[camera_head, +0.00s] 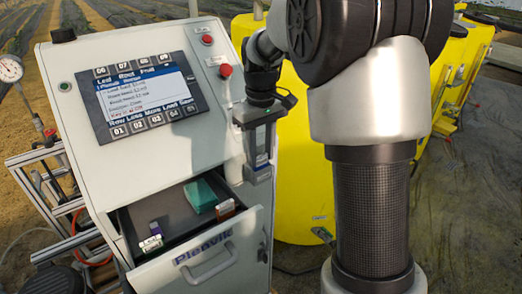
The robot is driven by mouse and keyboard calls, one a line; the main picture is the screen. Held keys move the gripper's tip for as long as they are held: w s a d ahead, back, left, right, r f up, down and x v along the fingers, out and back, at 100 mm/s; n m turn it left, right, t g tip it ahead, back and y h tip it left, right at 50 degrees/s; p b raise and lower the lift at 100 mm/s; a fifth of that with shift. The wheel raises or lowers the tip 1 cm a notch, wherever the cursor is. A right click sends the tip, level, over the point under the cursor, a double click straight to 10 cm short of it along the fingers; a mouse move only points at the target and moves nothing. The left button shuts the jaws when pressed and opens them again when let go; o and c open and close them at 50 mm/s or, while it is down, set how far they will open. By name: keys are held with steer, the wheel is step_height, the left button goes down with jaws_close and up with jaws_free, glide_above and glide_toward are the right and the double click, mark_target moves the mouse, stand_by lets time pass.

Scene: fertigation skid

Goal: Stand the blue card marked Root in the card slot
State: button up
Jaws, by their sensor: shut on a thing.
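My gripper (261,150) hangs down at the right side of the console, in front of the yellow tank. It is shut on a thin, pale bluish piece, which seems to be the blue card (261,145). Its marking cannot be read at this size. A small grey holder-like part (258,174) shows right at the fingertips by the console's edge. I cannot tell whether it is the card slot, or whether the card touches it.
The console's drawer (200,262) stands open, holding a green block (200,196), a small brown item (226,210) and a purple-and-white item (152,240). A screen (140,92) and red buttons (225,71) are on the sloping panel. A yellow tank (300,200) stands behind.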

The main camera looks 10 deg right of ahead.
steer(key=shift+f, duration=0.35)
steer(key=o, duration=1.2)
steer(key=shift+r, duration=0.1)
step_height(320, 180, up, 17)
steer(key=shift+r+p, duration=0.1)
steer(key=shift+p, duration=0.5)
steer(key=s+r+m+t, duration=0.1)
steer(key=s+m+t, duration=0.1)
steer(key=s, duration=0.9)
steer(key=s+f+m+t, duration=0.1)
steer(key=s+f, duration=0.1)
steer(key=s, duration=0.2)
steer(key=s+f+t, duration=0.1)
steer(key=s+f, duration=0.2)
steer(key=s, duration=0.1)
steer(key=s+f+m+t, duration=0.1)
steer(key=s+f, duration=0.2)
steer(key=s, duration=0.2)
steer(key=shift+f+m+t, duration=0.15)
steer(key=shift+m+t, duration=0.15)
